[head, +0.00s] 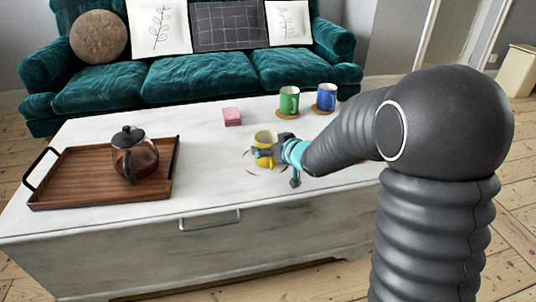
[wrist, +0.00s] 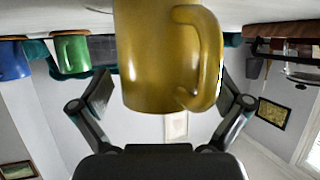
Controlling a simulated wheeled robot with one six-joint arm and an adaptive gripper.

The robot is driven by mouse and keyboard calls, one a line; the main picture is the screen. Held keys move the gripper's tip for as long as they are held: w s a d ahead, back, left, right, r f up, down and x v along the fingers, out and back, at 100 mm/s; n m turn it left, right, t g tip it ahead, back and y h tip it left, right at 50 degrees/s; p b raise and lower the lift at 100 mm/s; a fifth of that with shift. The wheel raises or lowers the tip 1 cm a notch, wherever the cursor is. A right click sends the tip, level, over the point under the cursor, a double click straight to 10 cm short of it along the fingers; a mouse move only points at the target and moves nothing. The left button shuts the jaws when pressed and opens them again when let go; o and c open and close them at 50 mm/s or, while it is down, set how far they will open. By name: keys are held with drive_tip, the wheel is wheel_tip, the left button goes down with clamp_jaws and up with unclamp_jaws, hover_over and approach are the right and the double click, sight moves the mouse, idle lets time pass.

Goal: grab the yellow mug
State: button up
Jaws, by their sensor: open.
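The yellow mug (head: 264,137) stands on the white table, near its middle, in the head view. In the wrist view, which shows the room upside down, the yellow mug (wrist: 150,55) fills the upper middle, with its handle to the right. My gripper (head: 272,154) is at the mug, partly covering its lower side in the head view. In the wrist view my gripper's (wrist: 160,98) two fingers are spread wide, one to each side of the mug. I cannot tell whether either finger touches it.
On the white table (head: 90,215), a wooden tray (head: 75,185) with a coffee press (head: 135,155) stands left. Green (head: 289,101) and blue (head: 326,97) mugs stand behind right. A teal sofa (head: 200,78) is beyond.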

drive_tip(key=shift+w+a+f, duration=0.2)
drive_tip(key=shift+w+a, duration=0.1)
drive_tip(key=shift+w, duration=0.15)
drive_tip(key=c, duration=1.4)
drive_tip(key=shift+o, duration=0.2)
drive_tip(key=shift+r, duration=0.1)
